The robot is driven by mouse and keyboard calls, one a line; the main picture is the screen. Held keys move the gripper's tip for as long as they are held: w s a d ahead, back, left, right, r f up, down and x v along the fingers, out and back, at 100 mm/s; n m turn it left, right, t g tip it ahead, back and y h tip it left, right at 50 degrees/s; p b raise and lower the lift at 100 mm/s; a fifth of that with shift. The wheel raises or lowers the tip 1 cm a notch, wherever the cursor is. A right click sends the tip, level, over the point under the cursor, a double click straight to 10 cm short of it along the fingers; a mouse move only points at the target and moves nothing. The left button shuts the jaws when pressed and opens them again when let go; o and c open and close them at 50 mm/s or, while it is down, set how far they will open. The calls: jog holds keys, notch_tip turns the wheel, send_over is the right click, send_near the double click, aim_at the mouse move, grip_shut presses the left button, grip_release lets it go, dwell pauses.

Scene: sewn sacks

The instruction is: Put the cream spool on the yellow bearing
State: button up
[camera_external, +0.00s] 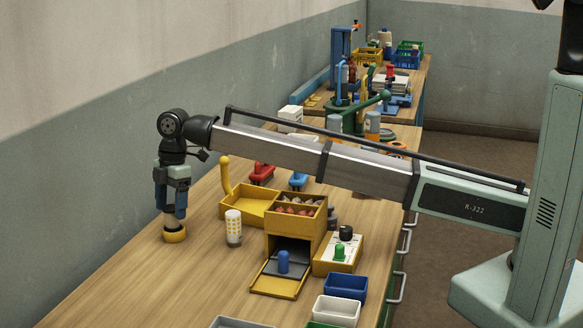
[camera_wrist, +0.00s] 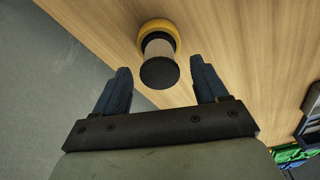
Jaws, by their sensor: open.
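The cream spool (camera_wrist: 158,48) has a pale body with dark ends and stands upright on the yellow bearing (camera_wrist: 173,27) in the wrist view. In the external view the yellow bearing (camera_external: 174,237) sits on the table at the left, with a pale part of the spool just above it. My gripper (camera_external: 172,213) points down directly over them. In the wrist view my gripper (camera_wrist: 160,65) is open, one blue finger on each side of the spool, with gaps between. The fingers hide part of the spool in the external view.
A white cup with yellow dots (camera_external: 233,228) stands just right of the bearing. Beyond it are a yellow tray (camera_external: 249,206) and a yellow box with a ramp (camera_external: 272,286) bearing a blue piece (camera_external: 284,262). The wall is close on the left; the front-left table is clear.

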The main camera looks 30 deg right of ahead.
notch_tip(320, 180, up, 9)
jog(key=d, duration=0.1)
jog(key=shift+w+d, duration=0.15)
jog(key=shift+w, duration=0.15)
